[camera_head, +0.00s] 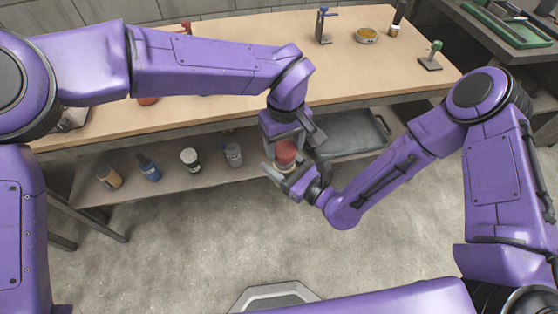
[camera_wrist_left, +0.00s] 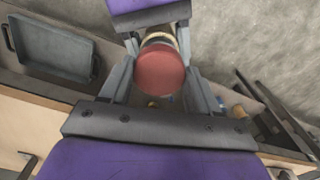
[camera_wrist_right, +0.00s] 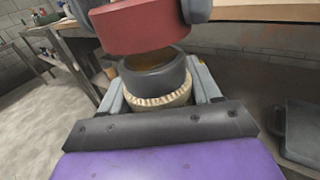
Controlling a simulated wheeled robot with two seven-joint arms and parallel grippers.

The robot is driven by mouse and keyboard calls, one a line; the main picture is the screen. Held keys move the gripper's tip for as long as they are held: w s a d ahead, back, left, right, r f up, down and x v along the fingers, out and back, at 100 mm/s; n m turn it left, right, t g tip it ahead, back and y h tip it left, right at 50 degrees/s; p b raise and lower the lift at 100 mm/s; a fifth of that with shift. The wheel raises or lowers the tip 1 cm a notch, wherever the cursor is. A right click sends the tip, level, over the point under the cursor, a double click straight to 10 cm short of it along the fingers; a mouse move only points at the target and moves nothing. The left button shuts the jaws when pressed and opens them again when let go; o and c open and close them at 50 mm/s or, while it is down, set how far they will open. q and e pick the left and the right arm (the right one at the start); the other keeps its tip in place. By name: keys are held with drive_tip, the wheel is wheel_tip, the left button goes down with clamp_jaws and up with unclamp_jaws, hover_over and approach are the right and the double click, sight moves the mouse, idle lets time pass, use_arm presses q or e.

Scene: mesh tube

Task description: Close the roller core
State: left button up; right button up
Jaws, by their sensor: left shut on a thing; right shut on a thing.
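The red cap (camera_head: 287,150) is held by my left gripper (camera_head: 287,137), whose fingers are shut on its sides. In the left wrist view the cap's round red face (camera_wrist_left: 160,71) sits between the fingers. My right gripper (camera_head: 284,172) is shut on the roller core, a cream body with a dark grey collar (camera_wrist_right: 156,80). In the right wrist view the core's open top shows an amber inside. The cap (camera_wrist_right: 138,26) is above this opening, apart from it, and looks slightly tilted. In the head view the fingers hide most of the core.
The workbench (camera_head: 240,75) lies behind, with a clamp stand (camera_head: 323,27), a yellow dish (camera_head: 367,36) and a green-topped stand (camera_head: 431,57). Jars (camera_head: 190,158) and a grey tray (camera_head: 350,134) are on the lower shelf.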

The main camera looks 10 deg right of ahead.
sight(284, 169)
use_arm(q)
drive_tip(key=shift+s+d, duration=0.1)
drive_tip(key=shift+s, duration=0.05)
idle(0.7)
drive_tip(key=shift+f, duration=0.9)
drive_tip(key=shift+f, duration=0.5)
drive_tip(key=shift+f, duration=0.1)
drive_tip(key=m, duration=1)
